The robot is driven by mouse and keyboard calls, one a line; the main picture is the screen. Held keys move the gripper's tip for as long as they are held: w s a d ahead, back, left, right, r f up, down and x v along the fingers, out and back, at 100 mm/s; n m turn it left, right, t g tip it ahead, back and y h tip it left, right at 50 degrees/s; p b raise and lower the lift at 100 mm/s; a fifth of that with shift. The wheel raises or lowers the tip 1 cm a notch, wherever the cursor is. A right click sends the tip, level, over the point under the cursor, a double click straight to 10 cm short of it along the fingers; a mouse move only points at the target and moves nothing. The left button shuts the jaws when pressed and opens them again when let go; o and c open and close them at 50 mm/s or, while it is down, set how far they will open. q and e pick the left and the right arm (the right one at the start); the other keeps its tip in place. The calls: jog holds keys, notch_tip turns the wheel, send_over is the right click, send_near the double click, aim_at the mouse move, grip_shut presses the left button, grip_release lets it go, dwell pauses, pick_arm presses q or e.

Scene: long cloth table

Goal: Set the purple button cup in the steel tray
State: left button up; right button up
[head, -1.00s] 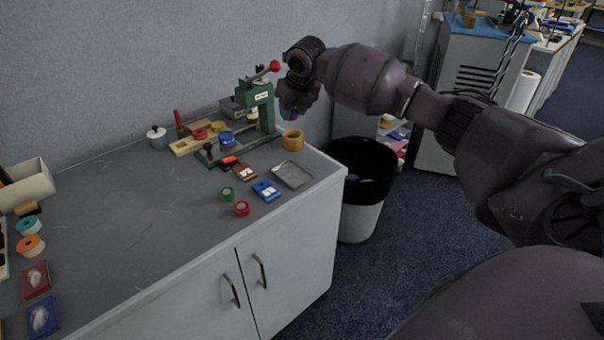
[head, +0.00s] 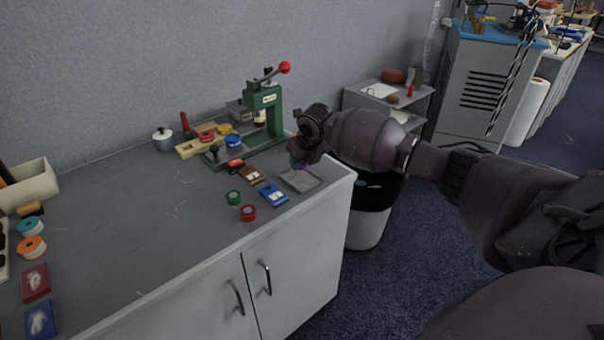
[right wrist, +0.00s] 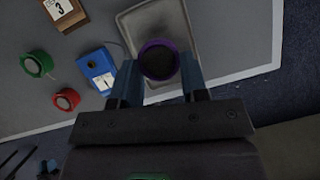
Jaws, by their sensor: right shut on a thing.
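The purple button cup (right wrist: 159,61) is a small round cup with a purple rim and a dark inside. My right gripper (right wrist: 158,78) is shut on it, with a finger on each side in the right wrist view. In the head view my right gripper (head: 299,163) hangs at the tray's back edge, and only a bit of purple shows below it. The steel tray (head: 303,182) is a shallow grey tray near the table's right end. In the right wrist view the cup overlaps the tray (right wrist: 135,24); I cannot tell whether it touches. My left gripper is not in view.
A blue card box (head: 273,194), a brown box (head: 249,176), and green (head: 233,197) and red (head: 248,212) spools lie left of the tray. A green press (head: 268,115) stands behind. The table ends just right of the tray, above a bin (head: 370,225).

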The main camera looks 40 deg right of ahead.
aim_at(300, 179)
notch_tip(300, 179, down, 4)
jog(key=shift+f+b, duration=0.25)
jog(key=shift+b, duration=0.05)
jog(key=shift+f, duration=0.1)
jog(key=o, duration=0.8)
jog(key=shift+f, duration=0.1)
jog(key=shift+o, duration=0.2)
